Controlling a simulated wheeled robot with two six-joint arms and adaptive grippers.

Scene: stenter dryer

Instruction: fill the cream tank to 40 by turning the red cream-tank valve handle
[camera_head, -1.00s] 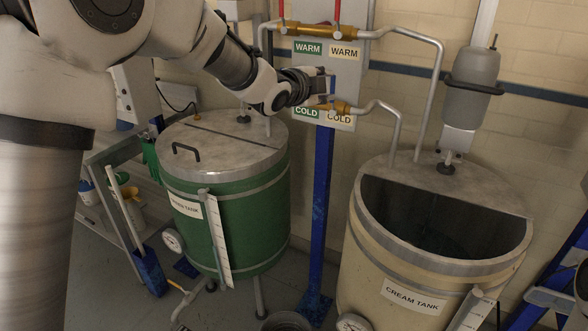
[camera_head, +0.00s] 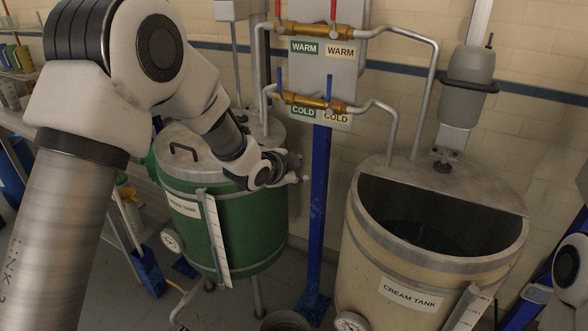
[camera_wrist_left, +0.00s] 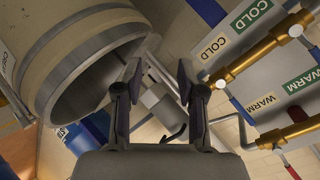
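The red cream-tank valve handle (camera_head: 333,10) stands upright on the upper brass pipe, above the cream-coloured WARM label (camera_head: 340,51); its top is cut off. The cream tank (camera_head: 375,262) stands at the right, half open, with dark liquid inside. Its level scale (camera_head: 468,308) is too small to read. My left gripper (camera_head: 303,170) is below the valve panel, in front of the green tank and well away from the red handle. In the left wrist view (camera_wrist_left: 160,75) its fingers are apart with nothing between them. My right gripper is out of view.
Two blue handles stand up on the lower COLD pipe (camera_head: 312,102). Another red handle (camera_head: 278,8) is at the upper left. The green tank (camera_head: 245,225) and a blue post (camera_head: 318,215) stand below. A grey motor (camera_head: 469,88) rises over the cream tank.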

